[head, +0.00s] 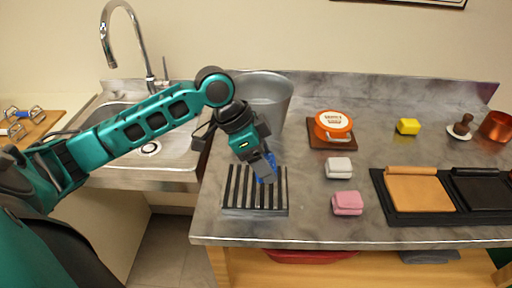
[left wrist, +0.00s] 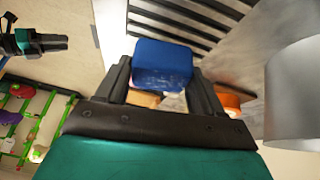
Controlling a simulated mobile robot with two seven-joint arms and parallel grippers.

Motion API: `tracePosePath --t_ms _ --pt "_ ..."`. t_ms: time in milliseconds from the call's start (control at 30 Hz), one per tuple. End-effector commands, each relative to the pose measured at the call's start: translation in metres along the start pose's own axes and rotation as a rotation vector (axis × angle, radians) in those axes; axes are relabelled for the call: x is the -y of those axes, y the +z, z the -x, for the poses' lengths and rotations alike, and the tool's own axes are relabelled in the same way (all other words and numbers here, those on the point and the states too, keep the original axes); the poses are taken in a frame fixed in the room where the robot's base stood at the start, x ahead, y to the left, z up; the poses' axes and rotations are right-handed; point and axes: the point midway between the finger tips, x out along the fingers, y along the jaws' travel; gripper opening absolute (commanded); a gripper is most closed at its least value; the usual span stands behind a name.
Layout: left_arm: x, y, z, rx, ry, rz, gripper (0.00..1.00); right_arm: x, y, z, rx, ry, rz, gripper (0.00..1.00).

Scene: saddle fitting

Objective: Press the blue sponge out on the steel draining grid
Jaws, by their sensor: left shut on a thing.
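The blue sponge (left wrist: 162,65) is between the fingers of my left gripper (left wrist: 160,88). In the head view the sponge (head: 265,166) shows at the tip of my left gripper (head: 264,170), over the back right part of the steel draining grid (head: 240,211). The gripper is tilted and shut on the sponge. The grid's dark slots also show behind the sponge in the left wrist view (left wrist: 185,22). I cannot tell whether the sponge touches the bars. A dark and teal part of mine, perhaps the right gripper (left wrist: 36,42), shows at the left wrist view's edge.
A grey bucket (head: 268,98) stands close behind the grid. A white sponge (head: 339,167) and a pink sponge (head: 347,203) lie to its right. An orange round thing (head: 333,124) sits farther back. The sink (head: 150,150) is at the left.

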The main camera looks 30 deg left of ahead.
Motion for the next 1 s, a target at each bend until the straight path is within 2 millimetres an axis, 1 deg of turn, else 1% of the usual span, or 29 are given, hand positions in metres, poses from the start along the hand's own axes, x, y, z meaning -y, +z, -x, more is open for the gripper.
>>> tracePosePath --t_ms 33,100,200,367,467,667,867,900,1000 --pt "0.004 0.001 0.008 0.023 0.010 -0.070 0.43 0.000 -0.001 0.000 -0.001 0.000 0.000 0.43" --pt "0.007 0.003 0.016 0.050 0.030 -0.161 0.43 0.000 -0.001 0.000 -0.002 0.000 0.000 0.43" --pt "0.009 0.004 0.025 0.073 0.049 -0.253 0.43 0.000 -0.001 -0.001 -0.003 0.000 0.000 0.43" --pt "0.010 0.005 0.028 0.087 0.061 -0.310 0.43 0.000 -0.001 -0.001 -0.003 0.000 0.000 0.43" --pt "0.010 0.007 0.025 0.088 0.063 -0.312 0.43 0.000 -0.001 -0.001 -0.003 0.000 0.000 0.43" --pt "0.011 0.013 0.012 0.087 0.064 -0.310 0.43 0.000 -0.001 0.000 -0.003 0.000 0.000 0.43" --pt "0.013 0.026 -0.012 0.087 0.062 -0.311 0.43 0.000 0.013 -0.011 -0.004 0.000 0.000 0.43" --pt "0.013 0.028 -0.016 0.086 0.061 -0.312 0.43 0.000 0.019 -0.014 -0.004 0.000 0.000 0.43" --pt "0.014 0.031 -0.021 0.086 0.060 -0.312 0.43 0.001 0.028 -0.020 -0.002 0.000 0.000 0.43"
